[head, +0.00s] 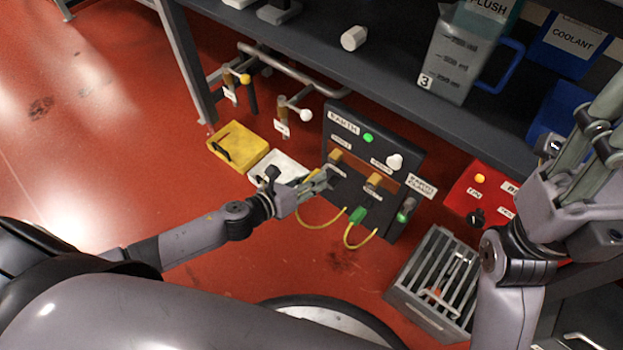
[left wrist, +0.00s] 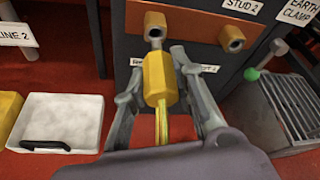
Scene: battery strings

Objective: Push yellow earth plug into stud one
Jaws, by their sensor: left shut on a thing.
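In the left wrist view, the yellow earth plug (left wrist: 158,80) stands between the fingers of my left gripper (left wrist: 155,85), which is shut on it. A yellow cable trails from its near end. The plug's tip points at a brass stud (left wrist: 154,20), directly in line with it; I cannot tell whether the tip touches or enters it. That stud, the left one, also shows on the dark panel in the head view (head: 335,156). Stud 2 (left wrist: 232,38) is to its right and is empty. My right gripper (head: 600,115) is at the head view's right edge; its finger gap is unclear.
The yellow cable (head: 320,223) loops below the panel (head: 345,193) to a green piece (head: 357,214). The earth clamp (head: 407,207) is at the panel's right. A white tray (head: 283,165), yellow box (head: 238,146), red box (head: 480,190) and grey slatted crate (head: 433,283) stand around it.

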